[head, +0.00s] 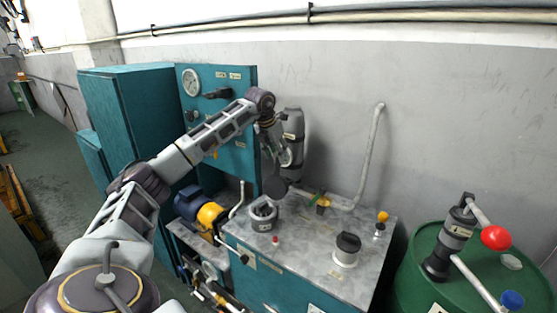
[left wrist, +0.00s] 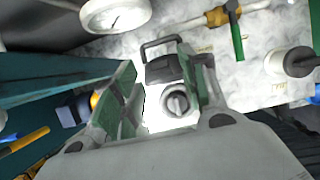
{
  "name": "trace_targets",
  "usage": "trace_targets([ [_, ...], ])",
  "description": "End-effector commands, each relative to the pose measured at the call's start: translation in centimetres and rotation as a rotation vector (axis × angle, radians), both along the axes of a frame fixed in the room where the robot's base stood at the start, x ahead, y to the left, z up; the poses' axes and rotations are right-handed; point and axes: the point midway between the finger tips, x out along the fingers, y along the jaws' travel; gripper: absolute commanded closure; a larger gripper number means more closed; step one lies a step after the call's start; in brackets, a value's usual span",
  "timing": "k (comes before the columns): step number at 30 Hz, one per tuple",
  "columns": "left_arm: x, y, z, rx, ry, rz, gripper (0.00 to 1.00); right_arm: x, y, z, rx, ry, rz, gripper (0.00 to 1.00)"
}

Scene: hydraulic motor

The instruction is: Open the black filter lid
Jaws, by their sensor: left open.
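A black round lid (head: 347,242) sits on a white neck on the grey tank top; it also shows at the right of the left wrist view (left wrist: 299,61). A second fitting, a round grey housing (head: 263,214) with a dark top and loop handle, stands farther left. I cannot tell for sure which one is the filter. My left gripper (head: 285,155) hangs above the back left of the tank, apart from both. In the left wrist view its fingers (left wrist: 160,68) are open and empty, with a round grey knob (left wrist: 178,103) visible beyond them. My right gripper is not seen.
A gauge (left wrist: 115,14) and a pipe with a green-handled valve (left wrist: 235,32) are close by. A teal control panel (head: 225,120) stands behind the arm. A green drum (head: 410,280) with red and blue lever knobs is at the right. The tank top's front middle is clear.

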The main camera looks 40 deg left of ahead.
Motion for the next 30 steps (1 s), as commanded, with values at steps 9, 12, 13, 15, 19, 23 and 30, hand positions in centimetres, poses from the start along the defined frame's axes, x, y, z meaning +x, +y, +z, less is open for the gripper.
trace_targets([
  [9,1.2,0.1,-3.0,0.001,0.001,0.0,0.57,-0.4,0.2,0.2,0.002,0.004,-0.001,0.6],
  [12,1.4,0.1,-3.4,0.001,0.001,-0.001,0.57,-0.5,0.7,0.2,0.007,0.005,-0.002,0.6],
  [13,1.4,0.1,-3.5,0.001,0.001,-0.001,0.57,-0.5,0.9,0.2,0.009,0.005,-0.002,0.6],
  [15,1.4,0.2,-3.6,0.001,0.0,-0.001,0.57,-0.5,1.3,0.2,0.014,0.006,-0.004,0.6],
  [19,1.4,0.2,-3.6,0.001,0.0,-0.001,0.57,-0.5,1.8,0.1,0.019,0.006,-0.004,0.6],
  [23,1.4,0.2,-3.6,0.001,0.0,0.0,0.6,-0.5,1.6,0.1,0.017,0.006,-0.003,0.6],
  [30,1.4,0.2,-3.5,0.001,0.0,0.0,0.91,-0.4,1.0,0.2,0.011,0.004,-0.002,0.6],
])
